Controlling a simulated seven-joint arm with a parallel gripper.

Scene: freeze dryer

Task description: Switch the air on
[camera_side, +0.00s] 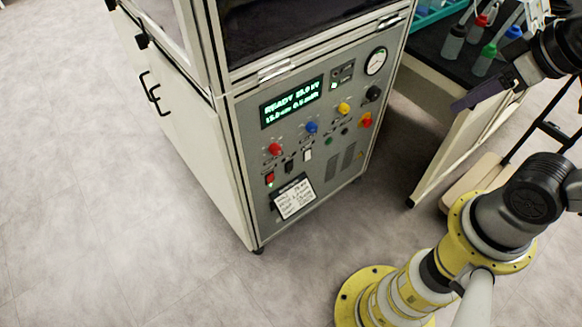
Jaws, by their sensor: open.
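The machine's front panel (338,95) faces the camera, with a lit green display (292,102) reading "READY". Below it are a red knob (275,149), a blue knob (311,127), a yellow knob (343,108) and a black knob (373,93). A lit red switch (270,178), a black switch (289,167) and a white switch (307,155) sit lower left. Labels are too small to read, so I cannot tell which control is the air. My gripper (478,96) is open, right of the panel and apart from it.
A round gauge (375,61) is at the panel's upper right. A bench (455,125) with several coloured-cap bottles (488,56) stands behind my gripper. A paper label (293,198) is low on the panel. The floor (120,220) in front and left is clear.

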